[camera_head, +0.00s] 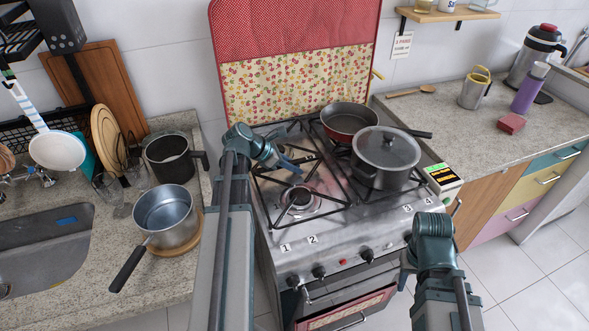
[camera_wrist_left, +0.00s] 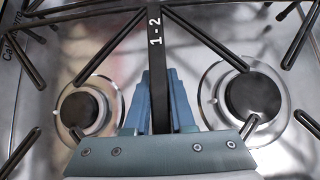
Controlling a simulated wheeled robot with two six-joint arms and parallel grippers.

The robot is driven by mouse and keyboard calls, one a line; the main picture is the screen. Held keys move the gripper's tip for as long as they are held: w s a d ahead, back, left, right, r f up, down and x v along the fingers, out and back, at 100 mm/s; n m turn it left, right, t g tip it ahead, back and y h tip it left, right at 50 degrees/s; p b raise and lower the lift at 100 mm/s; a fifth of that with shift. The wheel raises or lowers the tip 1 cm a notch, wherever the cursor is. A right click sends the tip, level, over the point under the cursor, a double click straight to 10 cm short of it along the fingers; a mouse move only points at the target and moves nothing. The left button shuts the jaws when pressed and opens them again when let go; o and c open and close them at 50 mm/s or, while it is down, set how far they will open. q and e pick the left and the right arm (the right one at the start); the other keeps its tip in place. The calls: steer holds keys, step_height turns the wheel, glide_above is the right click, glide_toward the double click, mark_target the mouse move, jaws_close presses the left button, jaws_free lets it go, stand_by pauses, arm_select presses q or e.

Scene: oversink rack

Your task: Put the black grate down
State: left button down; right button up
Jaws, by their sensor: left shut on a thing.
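The black grate (camera_head: 262,192) is at the left burners of the stove (camera_head: 350,225). Its middle bar, marked "1-2" (camera_wrist_left: 154,50), runs between the fingers of my left gripper (camera_head: 286,165), which is shut on it in the left wrist view (camera_wrist_left: 160,105). Two round burners show below the grate, one on each side of that bar. I cannot tell whether the grate rests on the stove or is slightly raised. My right arm is at the stove's front right; its gripper (camera_head: 405,275) is partly hidden and its fingers are unclear.
A lidded pot (camera_head: 385,155) and a red pan (camera_head: 348,120) stand on the stove's right side. A saucepan (camera_head: 166,215) and a dark pot (camera_head: 170,158) stand on the left counter. A fabric-covered panel (camera_head: 295,80) rises behind the stove.

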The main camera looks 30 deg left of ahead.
arm_select(q)
steer(key=shift+f+b, duration=0.3)
steer(key=shift+s+f+b, duration=0.2)
steer(key=shift+f+b, duration=0.05)
steer(key=shift+b, duration=0.15)
steer(key=c, duration=0.8)
jaws_free()
steer(key=shift+s+d, duration=0.1)
steer(key=shift+d, duration=0.05)
steer(key=shift+o, duration=0.2)
steer(key=shift+r+p, duration=0.25)
steer(key=shift+p, duration=0.05)
steer(key=p+v, duration=0.5)
steer(key=v, duration=0.2)
steer(key=p+v, duration=0.3)
steer(key=v, duration=0.1)
steer(key=shift+w+r+p, duration=0.35)
steer(key=shift+s+a+r+p, duration=0.3)
steer(key=shift+s+a, duration=0.05)
